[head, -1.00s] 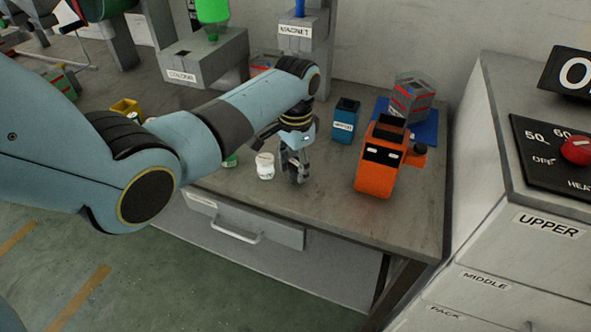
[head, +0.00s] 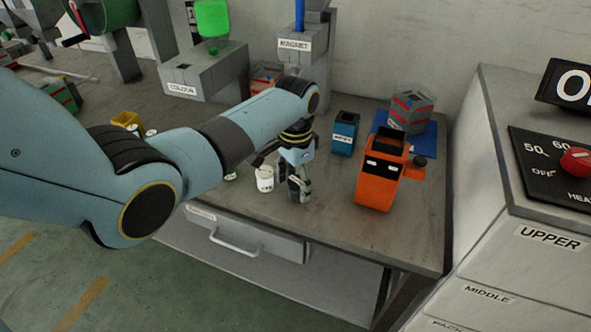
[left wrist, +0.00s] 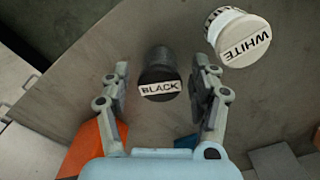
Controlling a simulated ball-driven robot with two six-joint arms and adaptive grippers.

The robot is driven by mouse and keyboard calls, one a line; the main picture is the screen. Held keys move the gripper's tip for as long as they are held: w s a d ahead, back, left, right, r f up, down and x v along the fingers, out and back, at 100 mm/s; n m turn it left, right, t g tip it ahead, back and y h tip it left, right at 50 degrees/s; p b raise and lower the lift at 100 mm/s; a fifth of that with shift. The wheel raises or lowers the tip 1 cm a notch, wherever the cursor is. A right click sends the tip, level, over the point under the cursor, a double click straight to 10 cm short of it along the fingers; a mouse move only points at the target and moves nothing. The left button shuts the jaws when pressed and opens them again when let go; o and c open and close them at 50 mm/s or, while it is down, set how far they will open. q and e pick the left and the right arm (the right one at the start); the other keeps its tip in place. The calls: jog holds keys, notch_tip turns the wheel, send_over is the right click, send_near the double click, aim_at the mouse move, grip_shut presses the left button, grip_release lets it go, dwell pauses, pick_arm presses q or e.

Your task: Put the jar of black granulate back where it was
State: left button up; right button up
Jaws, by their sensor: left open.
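The jar of black granulate (left wrist: 158,76) shows in the left wrist view with a dark lid and a label reading BLACK. It stands on the grey bench top between the two fingers of my left gripper (left wrist: 160,84), which are spread open on either side of it. A gap shows on both sides. In the head view my left gripper (head: 299,193) points down at the bench, and its fingers largely hide the black jar. The white jar (head: 264,181) stands just left of it; its WHITE lid (left wrist: 243,38) is at upper right in the left wrist view. My right gripper is out of view.
An orange container (head: 378,185) and a blue container (head: 344,137) stand to the right and behind. A grey and red block (head: 411,108) sits on a blue mat (head: 431,136). The magnet station (head: 294,58) is behind. Bare bench lies at front right.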

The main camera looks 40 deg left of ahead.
aim_at(295, 181)
pick_arm(q)
notch_tip(295, 181, up, 12)
jog(key=p, duration=0.1)
jog(key=shift+f, duration=0.1)
dwell(0.5)
